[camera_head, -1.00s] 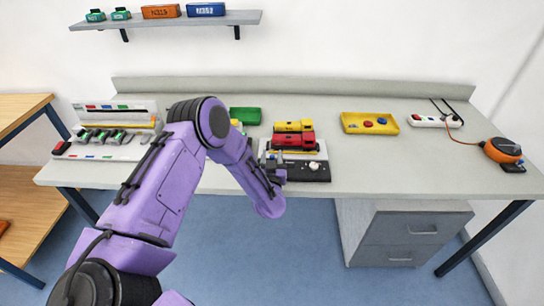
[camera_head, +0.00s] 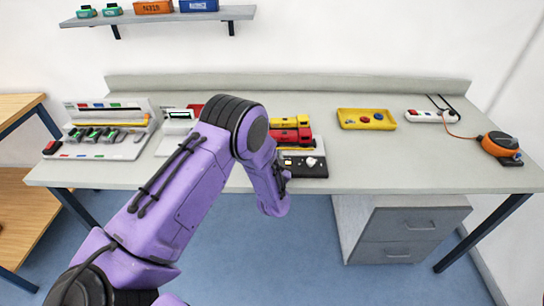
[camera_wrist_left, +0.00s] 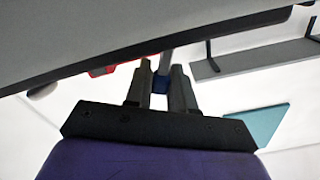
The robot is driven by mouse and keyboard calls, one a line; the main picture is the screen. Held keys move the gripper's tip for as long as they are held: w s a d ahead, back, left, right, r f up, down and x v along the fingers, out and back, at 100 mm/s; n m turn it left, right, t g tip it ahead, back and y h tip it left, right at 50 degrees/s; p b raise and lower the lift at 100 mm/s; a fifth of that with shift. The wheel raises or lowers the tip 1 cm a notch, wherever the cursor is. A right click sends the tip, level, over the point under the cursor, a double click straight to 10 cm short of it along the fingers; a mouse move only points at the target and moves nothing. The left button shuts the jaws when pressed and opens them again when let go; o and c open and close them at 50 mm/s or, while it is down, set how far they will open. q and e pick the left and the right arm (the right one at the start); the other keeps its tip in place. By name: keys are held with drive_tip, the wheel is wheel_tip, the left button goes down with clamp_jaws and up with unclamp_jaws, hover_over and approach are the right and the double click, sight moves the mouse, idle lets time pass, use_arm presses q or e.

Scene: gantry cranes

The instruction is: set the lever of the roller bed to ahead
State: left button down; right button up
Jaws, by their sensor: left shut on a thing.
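The unit that looks like the roller bed (camera_head: 303,150) stands near the front edge of the table in the head view. It carries a red truck-like block with a yellow one behind it, and has a black front panel with a white knob. My left gripper (camera_head: 284,177) is at the left end of this panel, partly hidden by my own wrist. In the left wrist view, my left gripper (camera_wrist_left: 161,88) is shut on a blue grip on a grey rod, seemingly the lever (camera_wrist_left: 162,83). The lever's setting cannot be read. My right gripper is not in view.
A station with green-topped items (camera_head: 98,135) stands at the left. A yellow tray (camera_head: 366,119), a white power strip (camera_head: 430,116) and an orange device (camera_head: 500,146) lie at the right.

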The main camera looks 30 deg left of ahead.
use_arm(q)
drive_tip(key=c, duration=1)
unclamp_jaws()
drive_tip(key=shift+c, duration=0.2)
drive_tip(key=b+v, duration=0.2)
drive_tip(key=v, duration=0.8)
drive_tip(key=shift+s+b, duration=0.3)
drive_tip(key=shift+b, duration=0.1)
drive_tip(key=shift+d, duration=0.15)
